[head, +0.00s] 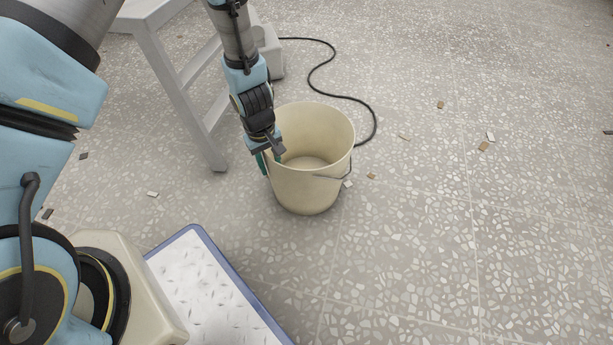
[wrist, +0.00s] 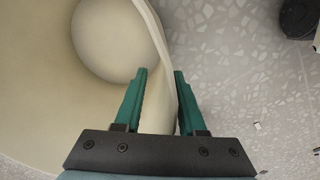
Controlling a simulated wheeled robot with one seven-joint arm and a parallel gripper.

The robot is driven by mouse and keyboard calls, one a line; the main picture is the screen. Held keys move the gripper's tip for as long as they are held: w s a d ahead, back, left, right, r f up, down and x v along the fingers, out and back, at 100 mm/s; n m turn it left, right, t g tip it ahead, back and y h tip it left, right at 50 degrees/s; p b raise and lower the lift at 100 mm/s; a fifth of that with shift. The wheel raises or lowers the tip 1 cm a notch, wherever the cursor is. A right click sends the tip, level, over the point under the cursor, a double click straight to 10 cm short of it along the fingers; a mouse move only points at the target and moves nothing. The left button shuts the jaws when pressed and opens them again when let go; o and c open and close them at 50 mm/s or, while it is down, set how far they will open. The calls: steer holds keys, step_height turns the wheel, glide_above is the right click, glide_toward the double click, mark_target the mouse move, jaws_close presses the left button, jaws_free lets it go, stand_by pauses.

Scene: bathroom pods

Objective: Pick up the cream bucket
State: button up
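The cream bucket (head: 308,190) stands upright on the floor in the middle of the head view. Its wire handle hangs down at the right side. My gripper (head: 269,160) is at the bucket's left rim, pointing down, with one green finger inside and one outside. In the wrist view, the bucket wall (wrist: 160,118) runs between the two fingers of my gripper (wrist: 161,85). The fingers stand apart with the wall between them, and I see no firm grip on it. The bucket's inside looks empty.
A grey stool-like frame (head: 178,75) stands close behind and left of the bucket. A black cable (head: 322,67) curls on the floor behind it. A blue-edged white panel (head: 205,290) lies at the front left. Small chips are scattered about. The floor to the right is open.

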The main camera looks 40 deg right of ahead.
steer(key=shift+c, duration=0.2)
jaws_close()
stand_by(1.2)
